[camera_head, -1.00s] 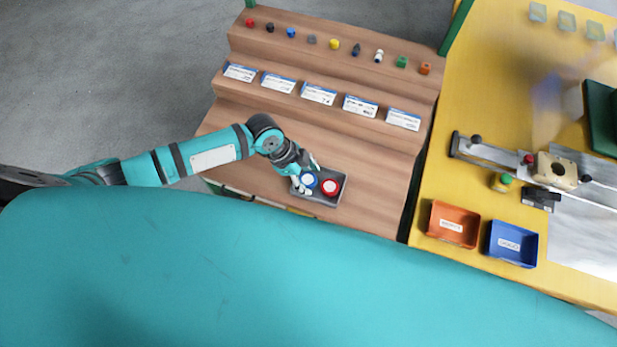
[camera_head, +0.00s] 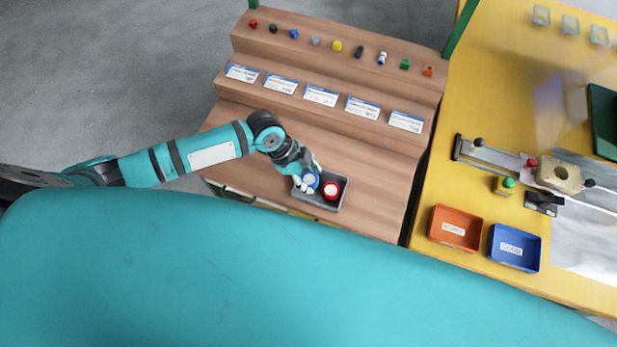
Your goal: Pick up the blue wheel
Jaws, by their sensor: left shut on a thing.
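The blue wheel (camera_head: 311,179) has a pale centre and sits at the left side of a small grey tray (camera_head: 338,206) on the lowest wooden step. My left gripper (camera_head: 308,182) is shut on the blue wheel, with its fingers on either side of it. The fingers cover part of the wheel. I cannot tell whether the wheel is clear of the tray floor. A red wheel (camera_head: 332,190) with a white centre lies in the tray just right of the blue one. My right gripper is not in view.
Labelled cards (camera_head: 321,96) stand on the middle step, and several small coloured parts (camera_head: 338,46) line the top step. On the yellow table at right are an orange bin (camera_head: 456,244), a blue bin (camera_head: 539,263) and a metal fixture (camera_head: 500,154). The wooden step around the tray is clear.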

